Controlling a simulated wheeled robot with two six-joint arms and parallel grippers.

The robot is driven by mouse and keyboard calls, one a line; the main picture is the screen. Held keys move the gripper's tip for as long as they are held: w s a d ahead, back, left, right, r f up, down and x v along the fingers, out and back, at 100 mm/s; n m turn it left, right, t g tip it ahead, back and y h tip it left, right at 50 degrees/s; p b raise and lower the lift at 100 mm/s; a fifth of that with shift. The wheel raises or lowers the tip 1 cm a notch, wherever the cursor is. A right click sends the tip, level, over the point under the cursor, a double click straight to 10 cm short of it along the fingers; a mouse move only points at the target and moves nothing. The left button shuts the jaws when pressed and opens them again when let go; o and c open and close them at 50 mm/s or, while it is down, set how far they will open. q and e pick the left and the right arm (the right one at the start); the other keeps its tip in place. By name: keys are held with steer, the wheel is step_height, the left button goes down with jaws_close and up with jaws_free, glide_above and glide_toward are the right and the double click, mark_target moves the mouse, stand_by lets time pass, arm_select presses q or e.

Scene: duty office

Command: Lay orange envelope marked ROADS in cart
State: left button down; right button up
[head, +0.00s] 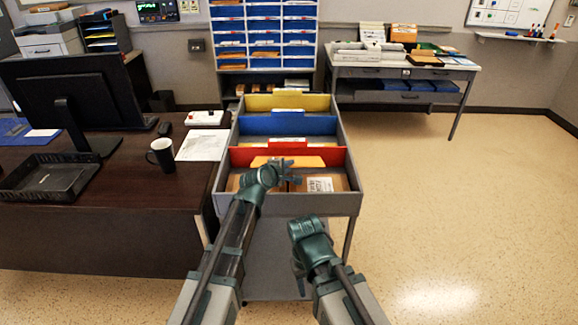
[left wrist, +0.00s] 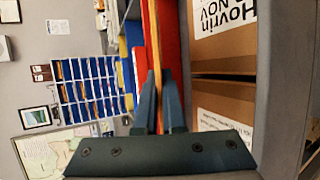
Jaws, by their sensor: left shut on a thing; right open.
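The orange envelope (head: 312,162) is in my left gripper (head: 287,182), over the front compartment of the grey cart (head: 288,204), just in front of the red divider (head: 337,156). In the left wrist view the envelope (left wrist: 152,38) is seen edge-on between the two fingers of the gripper (left wrist: 160,85), beside the red divider (left wrist: 170,35). No ROADS marking is readable. My right gripper (head: 299,277) is open and empty, low in front of the cart. The envelope's lower part is hidden in the head view by my left gripper.
Brown packets with white labels (head: 320,185) lie in the cart's front compartment. Blue (head: 320,126) and yellow (head: 315,103) dividers stand behind. A desk with a mug (head: 161,155) and black tray (head: 48,178) is at left. Floor at right is clear.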

arm_select(q)
step_height(320, 180, down, 4)
steer(key=b, duration=0.3)
steer(key=shift+r, duration=0.1)
stand_by(0.3)
steer(key=c, duration=0.9)
jaws_free()
steer(key=shift+p+v, duration=2.75)
steer(key=shift+v, duration=4.15)
